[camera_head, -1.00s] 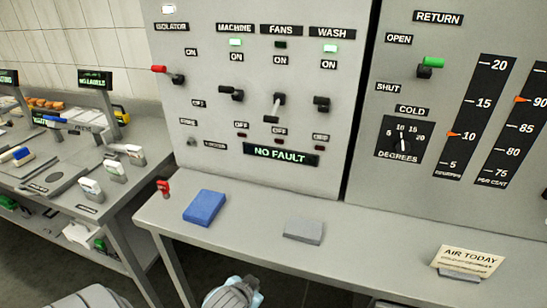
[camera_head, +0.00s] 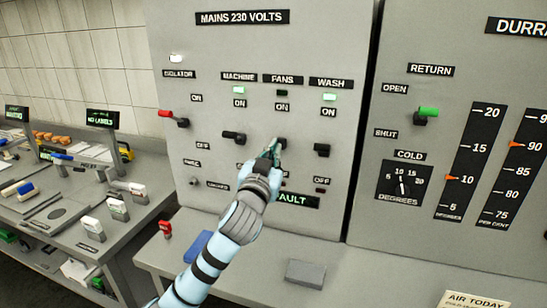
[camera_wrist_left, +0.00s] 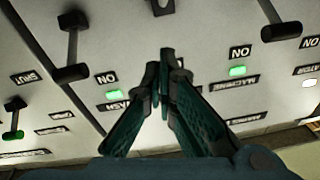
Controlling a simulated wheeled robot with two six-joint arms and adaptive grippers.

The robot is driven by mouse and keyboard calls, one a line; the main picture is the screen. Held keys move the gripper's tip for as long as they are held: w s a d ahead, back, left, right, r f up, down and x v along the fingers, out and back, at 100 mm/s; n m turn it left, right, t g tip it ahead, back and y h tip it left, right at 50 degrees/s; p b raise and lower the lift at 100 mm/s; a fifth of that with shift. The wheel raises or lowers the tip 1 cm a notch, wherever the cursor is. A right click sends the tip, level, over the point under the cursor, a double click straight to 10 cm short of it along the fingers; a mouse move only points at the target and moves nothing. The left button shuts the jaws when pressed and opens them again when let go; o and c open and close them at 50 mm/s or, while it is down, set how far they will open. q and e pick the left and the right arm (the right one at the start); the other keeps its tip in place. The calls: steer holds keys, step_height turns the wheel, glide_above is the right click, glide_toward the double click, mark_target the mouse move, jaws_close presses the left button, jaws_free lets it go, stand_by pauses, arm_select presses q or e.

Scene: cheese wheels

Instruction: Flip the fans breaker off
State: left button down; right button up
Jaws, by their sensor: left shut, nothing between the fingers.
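The fans breaker (camera_head: 281,142) is on the grey upright panel, between the machine breaker (camera_head: 234,138) and the wash breaker (camera_head: 322,150). My left gripper (camera_head: 273,152) is shut and empty, in front of the fans breaker and covering its lower part. In the left wrist view the closed fingertips (camera_wrist_left: 166,58) point towards a dark lever end (camera_wrist_left: 161,7) at the top edge. I cannot tell whether they touch it. The fans lamp (camera_head: 282,93) is dark; the machine lamp (camera_head: 239,90) and wash lamp (camera_head: 329,97) are lit green. My right gripper is not in view.
The red-handled isolator (camera_head: 173,115) is to the left, and a green-handled return lever (camera_head: 427,112) to the right. The fault display (camera_head: 297,200) is partly behind my arm. A blue block (camera_head: 197,244) and a grey block (camera_head: 305,274) lie on the ledge below.

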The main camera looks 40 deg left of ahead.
arm_select(q)
steer(key=shift+w+a+f+b, duration=0.1)
steer(key=shift+w+a+f, duration=0.2)
steer(key=shift+f, duration=0.3)
steer(key=shift+w+a+f+b, duration=0.2)
steer(key=shift+w+f, duration=0.1)
steer(key=shift+f, duration=0.25)
steer(key=shift+w+a+f+b, duration=0.1)
steer(key=shift+w+a+f, duration=0.2)
steer(key=shift+f, duration=0.3)
step_height(320, 180, down, 2)
steer(key=b, duration=0.4)
steer(key=shift+f+t+b, duration=0.1)
steer(key=shift+t+b, duration=0.2)
steer(key=shift+b, duration=0.1)
step_height(320, 180, up, 5)
steer(key=s+d+p, duration=0.1)
steer(key=d+p, duration=0.1)
steer(key=p, duration=0.3)
steer(key=f+b+v, duration=0.1)
steer(key=b+v, duration=0.1)
steer(key=v, duration=0.8)
steer(key=shift+s+a+f+b, duration=0.2)
steer(key=shift+s+f+b, duration=0.05)
steer(key=shift+f+b, duration=0.2)
